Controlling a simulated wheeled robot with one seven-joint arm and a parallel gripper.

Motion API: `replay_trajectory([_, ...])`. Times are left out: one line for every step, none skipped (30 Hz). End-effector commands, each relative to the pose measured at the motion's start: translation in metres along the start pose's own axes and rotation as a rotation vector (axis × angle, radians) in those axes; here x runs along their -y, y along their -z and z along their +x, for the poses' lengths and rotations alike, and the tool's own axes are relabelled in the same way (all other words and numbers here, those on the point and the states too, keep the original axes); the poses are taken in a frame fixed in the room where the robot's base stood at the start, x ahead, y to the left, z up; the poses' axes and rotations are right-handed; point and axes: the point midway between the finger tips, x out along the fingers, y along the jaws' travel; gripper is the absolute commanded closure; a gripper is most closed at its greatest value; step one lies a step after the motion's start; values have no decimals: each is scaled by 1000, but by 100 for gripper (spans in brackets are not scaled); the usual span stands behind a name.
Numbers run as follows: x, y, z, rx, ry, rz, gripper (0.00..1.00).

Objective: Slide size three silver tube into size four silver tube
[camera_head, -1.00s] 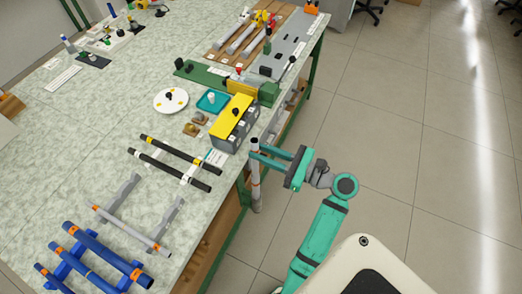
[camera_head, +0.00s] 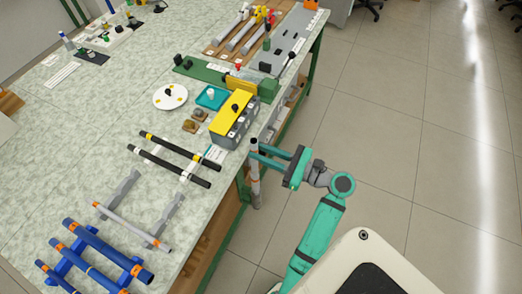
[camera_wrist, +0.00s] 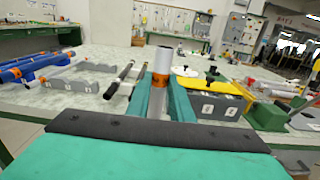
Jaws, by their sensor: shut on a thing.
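My gripper (camera_head: 262,157) is shut on an upright silver tube (camera_head: 255,172) with orange bands, beyond the table's right edge, over the floor. In the wrist view the held tube (camera_wrist: 163,60) stands between the teal fingers, its orange band at the fingertips. Another, thinner silver tube (camera_head: 132,226) with orange bands lies across a grey rack (camera_head: 172,212) on the table. The size marks on the tubes are too small to read, so I cannot tell which is size three or four.
Blue tubes (camera_head: 108,250) on a blue rack lie at the table's near left. Black rods (camera_head: 181,150) on white supports lie behind the grey rack. A grey box with a yellow top (camera_head: 233,115) stands near the edge by my gripper. The floor at right is clear.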

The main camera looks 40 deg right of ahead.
Motion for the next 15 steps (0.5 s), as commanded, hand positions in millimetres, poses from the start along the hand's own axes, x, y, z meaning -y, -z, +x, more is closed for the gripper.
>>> replay_trajectory([0, 1, 0, 0, 0, 1, 93])
replay_trajectory([0, 2, 0, 0, 0, 1, 93])
replay_trajectory([0, 3, 0, 0, 0, 1, 93])
replay_trajectory([0, 3, 0, 0, 0, 1, 93])
replay_trajectory([0, 4, 0, 0, 0, 1, 93])
replay_trajectory([0, 5, 0, 0, 0, 1, 93])
replay_trajectory([0, 5, 0, 0, 0, 1, 93])
replay_trajectory([0, 6, 0, 0, 0, 1, 93])
replay_trajectory([0, 7, 0, 0, 0, 1, 93])
replay_trajectory([0, 7, 0, 0, 0, 1, 93])
replay_trajectory([0, 8, 0, 0, 0, 1, 93])
replay_trajectory([0, 9, 0, 0, 0, 0, 93])
replay_trajectory([0, 9, 0, 0, 0, 0, 93])
replay_trajectory([0, 10, 0, 0, 0, 0, 93])
replay_trajectory([0, 11, 0, 0, 0, 0, 93])
